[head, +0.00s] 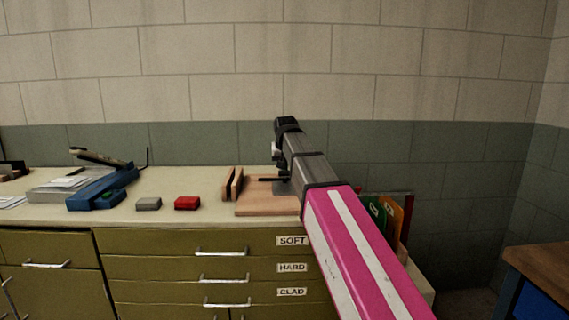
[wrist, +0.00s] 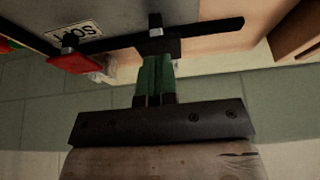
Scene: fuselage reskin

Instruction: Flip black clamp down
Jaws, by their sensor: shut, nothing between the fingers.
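The black clamp (head: 269,180) is a thin dark bar low over a wooden board (head: 255,209) on the counter, seen at the end of my arm in the head view. In the wrist view a long black bar (wrist: 205,31) crosses the top of the picture, with a small grey bolt near its middle. My gripper (wrist: 156,60) shows there with its green fingers closed together and nothing between them. The fingertips are close to the middle of the bar; whether they touch it I cannot tell. My arm hides part of the clamp in the head view.
Two upright wooden pieces (head: 232,184) stand at the board's left. A red block (head: 187,203), a grey block (head: 148,204) and a blue tool (head: 100,188) lie further left. Drawers below carry labels.

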